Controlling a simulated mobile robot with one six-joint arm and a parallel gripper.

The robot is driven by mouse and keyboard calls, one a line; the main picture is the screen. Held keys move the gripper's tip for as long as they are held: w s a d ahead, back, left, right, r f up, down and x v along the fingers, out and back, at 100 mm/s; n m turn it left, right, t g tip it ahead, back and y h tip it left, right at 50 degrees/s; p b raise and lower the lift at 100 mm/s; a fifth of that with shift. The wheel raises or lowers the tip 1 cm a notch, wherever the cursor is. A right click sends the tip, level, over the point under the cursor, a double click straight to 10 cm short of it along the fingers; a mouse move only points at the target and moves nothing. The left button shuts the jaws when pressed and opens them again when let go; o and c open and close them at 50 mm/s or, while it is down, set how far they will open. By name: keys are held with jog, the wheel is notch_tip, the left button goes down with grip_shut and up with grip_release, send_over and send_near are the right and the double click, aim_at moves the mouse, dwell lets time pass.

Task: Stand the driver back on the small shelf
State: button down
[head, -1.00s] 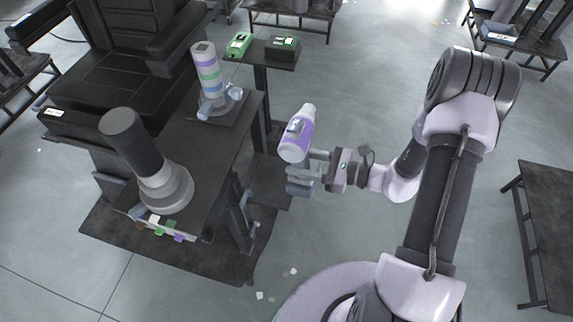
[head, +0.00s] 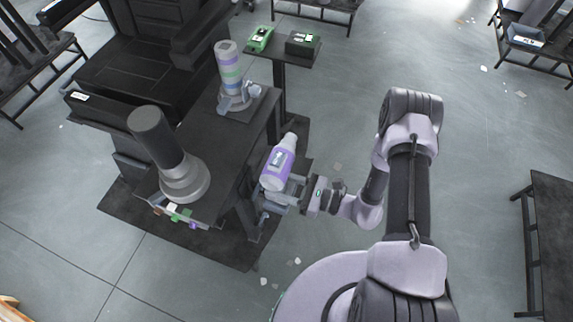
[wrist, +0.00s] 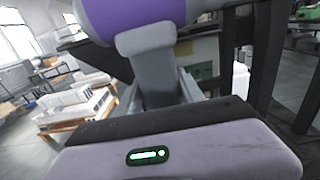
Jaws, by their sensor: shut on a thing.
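The driver, a purple cylinder with a pale neck and a label (head: 277,170), is held roughly upright and a little tilted in my gripper (head: 282,188). My gripper is shut on its lower part, beside the dark machine table's right edge. In the wrist view, the driver's purple body (wrist: 105,20) fills the top edge and its upper part is out of frame. A small dark shelf on a post (head: 283,60) stands at the back, apart from the driver.
Benches stand at back and right (head: 550,225). The floor between my arm and the right bench is clear.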

jog(key=w+d+f+b, duration=0.2)
jog(key=w+f+b, duration=0.2)
jog(key=w, duration=0.6)
jog(key=shift+w+f+b, duration=0.25)
jog(key=shift+f+b, duration=0.1)
jog(key=shift+b, duration=0.3)
jog(key=c, duration=0.7)
grip_release()
